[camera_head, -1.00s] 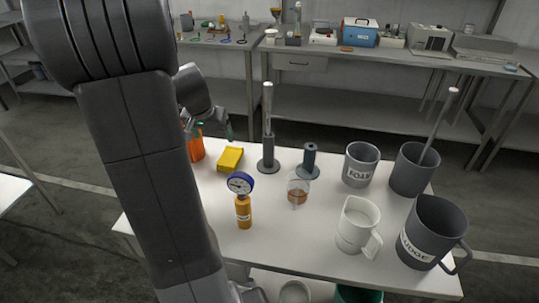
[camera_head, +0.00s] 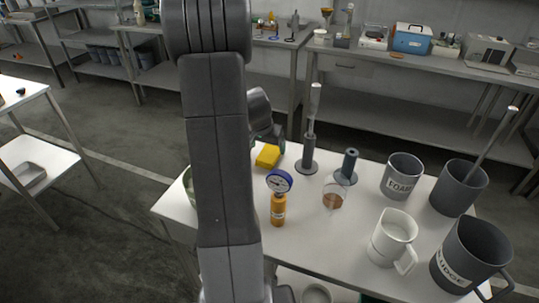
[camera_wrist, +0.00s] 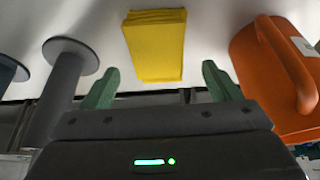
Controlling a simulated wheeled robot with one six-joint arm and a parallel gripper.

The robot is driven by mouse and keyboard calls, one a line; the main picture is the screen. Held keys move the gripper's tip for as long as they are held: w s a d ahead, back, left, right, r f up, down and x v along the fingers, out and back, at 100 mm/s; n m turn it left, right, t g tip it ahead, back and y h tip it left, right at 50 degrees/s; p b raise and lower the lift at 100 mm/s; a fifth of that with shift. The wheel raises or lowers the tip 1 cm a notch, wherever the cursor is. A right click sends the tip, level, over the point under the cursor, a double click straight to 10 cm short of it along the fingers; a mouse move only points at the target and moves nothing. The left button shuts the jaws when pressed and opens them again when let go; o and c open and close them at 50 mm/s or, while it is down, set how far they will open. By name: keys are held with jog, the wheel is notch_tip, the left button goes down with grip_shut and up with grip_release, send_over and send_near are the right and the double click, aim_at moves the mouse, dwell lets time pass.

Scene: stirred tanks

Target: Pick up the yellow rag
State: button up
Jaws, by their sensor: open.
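The yellow rag (camera_head: 267,156) lies folded on the white table, partly behind my arm in the head view. In the wrist view the rag (camera_wrist: 155,45) is a flat yellow block ahead of my gripper, between the lines of its two fingers. My gripper (camera_wrist: 157,85) is open and empty, its green fingertips apart and short of the rag in the picture. In the head view my gripper (camera_head: 279,140) is mostly hidden by my arm, just beside the rag.
An orange jug (camera_wrist: 285,75) stands right of the rag in the wrist view, and a dark stand (camera_wrist: 62,85) stands left. On the table are an orange bottle with a gauge (camera_head: 278,205), a beaker (camera_head: 334,196), a white jug (camera_head: 392,238) and grey mugs (camera_head: 402,177).

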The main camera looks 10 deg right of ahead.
aim_at(269, 152)
jog(key=shift+x, duration=2.05)
jog(key=c, duration=1)
jog(key=shift+r, duration=5.05)
jog(key=shift+c, duration=0.2)
